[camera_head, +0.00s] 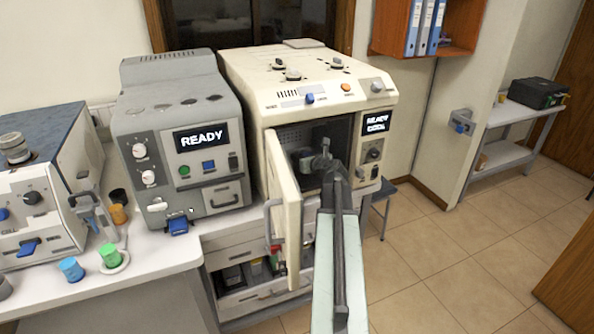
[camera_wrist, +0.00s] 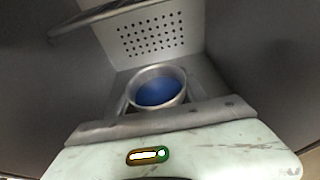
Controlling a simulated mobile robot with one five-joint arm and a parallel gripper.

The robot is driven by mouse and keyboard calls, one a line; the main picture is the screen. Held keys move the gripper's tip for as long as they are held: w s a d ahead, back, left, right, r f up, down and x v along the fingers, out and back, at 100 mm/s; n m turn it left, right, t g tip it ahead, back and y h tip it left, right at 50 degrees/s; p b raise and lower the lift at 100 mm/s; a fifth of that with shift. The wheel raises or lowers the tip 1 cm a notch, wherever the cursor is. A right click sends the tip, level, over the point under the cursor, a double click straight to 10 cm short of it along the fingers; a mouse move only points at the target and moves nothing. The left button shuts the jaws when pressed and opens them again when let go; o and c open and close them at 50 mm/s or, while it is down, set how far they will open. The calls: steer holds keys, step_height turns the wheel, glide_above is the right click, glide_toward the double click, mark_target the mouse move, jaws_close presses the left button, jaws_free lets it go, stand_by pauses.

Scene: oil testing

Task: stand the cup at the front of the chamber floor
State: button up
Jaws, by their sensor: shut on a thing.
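The cream oven-like machine (camera_head: 330,75) stands with its door (camera_head: 287,215) swung open to the left. My arm reaches into its chamber (camera_head: 292,135), and my gripper (camera_head: 322,160) is just inside the opening. In the wrist view my gripper (camera_wrist: 158,108) is shut on a round metal cup (camera_wrist: 181,78) with a blue inside. The cup looks roughly upright. A perforated chamber wall (camera_wrist: 160,36) shows beyond it. I cannot tell whether the cup's base touches the chamber floor.
A grey machine (camera_head: 180,115) showing READY stands left of the chamber. A blue cup (camera_head: 72,268) and a green cup (camera_head: 110,254) stand on the left bench. A partly open drawer (camera_head: 262,295) is below the chamber. The tiled floor at right is clear. A grey rack (camera_wrist: 110,15) is above the cup.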

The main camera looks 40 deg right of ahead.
steer(key=shift+w+a+f, duration=0.15)
steer(key=shift+w+f, duration=0.25)
steer(key=shift+f, duration=0.15)
step_height(320, 180, down, 4)
steer(key=b, duration=0.4)
steer(key=shift+w+r, duration=0.15)
steer(key=shift+w, duration=0.05)
steer(key=o, duration=1.5)
